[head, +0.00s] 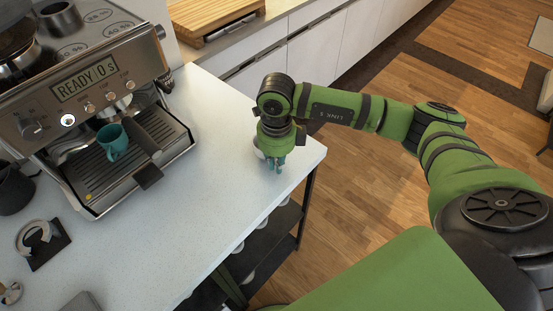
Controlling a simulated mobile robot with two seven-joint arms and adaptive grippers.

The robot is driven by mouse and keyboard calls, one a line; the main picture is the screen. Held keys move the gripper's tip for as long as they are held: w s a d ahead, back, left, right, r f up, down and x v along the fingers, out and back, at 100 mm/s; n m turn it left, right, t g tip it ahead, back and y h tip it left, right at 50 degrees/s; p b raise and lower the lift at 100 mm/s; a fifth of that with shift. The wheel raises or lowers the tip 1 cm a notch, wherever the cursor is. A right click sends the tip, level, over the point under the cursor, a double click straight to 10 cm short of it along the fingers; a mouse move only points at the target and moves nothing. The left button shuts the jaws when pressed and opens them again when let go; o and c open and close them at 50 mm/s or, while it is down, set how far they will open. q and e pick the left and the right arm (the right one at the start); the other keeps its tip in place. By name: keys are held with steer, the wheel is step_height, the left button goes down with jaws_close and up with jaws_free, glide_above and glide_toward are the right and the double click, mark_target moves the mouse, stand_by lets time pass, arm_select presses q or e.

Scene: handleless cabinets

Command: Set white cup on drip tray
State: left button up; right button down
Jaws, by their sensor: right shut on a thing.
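The espresso machine (97,98) stands at the left of the counter, its display reading "READY". Its drip tray (176,139) is a dark slatted tray at the front. A teal cup (113,141) is on the tray, below the brew head. My right gripper (275,165) points down near the counter's right corner, right of the machine. It is shut on the white cup (258,153), which is mostly hidden behind the fingers; only a pale edge shows. I cannot tell whether the cup touches the counter. My left gripper is not in view.
The white counter (215,180) is clear between the machine and my right gripper. A dark pitcher (14,188) and a black square holder (43,243) lie at left. White cups (247,278) sit on a shelf below.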

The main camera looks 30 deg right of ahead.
steer(key=shift+f+b, duration=0.25)
steer(key=shift+b, duration=0.1)
steer(key=c, duration=1.3)
jaws_free()
steer(key=shift+c, duration=0.2)
steer(key=shift+r+p, duration=0.3)
steer(key=shift+p, duration=0.2)
step_height(320, 180, up, 7)
steer(key=b, duration=0.3)
steer(key=shift+w+a+f+b, duration=0.15)
steer(key=shift+a+b, duration=0.15)
steer(key=shift+b, duration=0.05)
